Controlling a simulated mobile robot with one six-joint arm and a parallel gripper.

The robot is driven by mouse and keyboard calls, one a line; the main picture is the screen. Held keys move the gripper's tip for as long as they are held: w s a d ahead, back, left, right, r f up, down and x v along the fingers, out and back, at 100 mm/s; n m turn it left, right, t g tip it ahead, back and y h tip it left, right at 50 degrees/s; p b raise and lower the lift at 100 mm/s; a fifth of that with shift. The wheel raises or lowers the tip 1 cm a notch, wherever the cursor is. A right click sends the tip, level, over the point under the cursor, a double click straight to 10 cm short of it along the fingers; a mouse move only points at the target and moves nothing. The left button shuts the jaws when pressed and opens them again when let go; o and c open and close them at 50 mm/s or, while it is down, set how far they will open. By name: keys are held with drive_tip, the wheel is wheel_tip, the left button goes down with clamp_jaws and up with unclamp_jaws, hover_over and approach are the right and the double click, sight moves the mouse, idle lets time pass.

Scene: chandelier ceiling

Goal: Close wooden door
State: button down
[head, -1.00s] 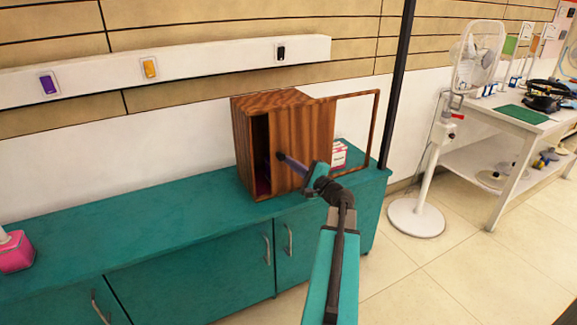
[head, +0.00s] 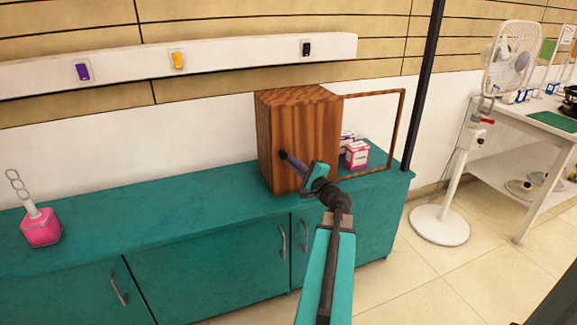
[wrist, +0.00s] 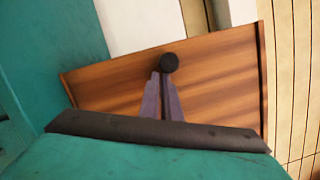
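The wooden cabinet (head: 262,140) stands on the teal counter. The fingers look shut, and I see no clear grip around the knob.
A thin wooden-framed door (head: 403,110) stands open at the cabinet's right. Pink-and-white boxes (head: 356,155) sit behind it on the teal counter (head: 150,210). A pink bottle (head: 41,228) stands at the left. A white fan (head: 440,222) stands on the floor to the right.

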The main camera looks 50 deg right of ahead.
drive_tip(key=shift+w+a+r, duration=0.1)
drive_tip(key=shift+w+a, duration=0.1)
drive_tip(key=shift+a, duration=0.3)
drive_tip(key=shift+d, duration=0.1)
drive_tip(key=s+f+b, duration=0.1)
drive_tip(key=s+f, duration=0.1)
drive_tip(key=s, duration=1)
drive_tip(key=shift+d+f, duration=0.3)
drive_tip(key=shift+f, duration=0.05)
drive_tip(key=shift+w, duration=0.1)
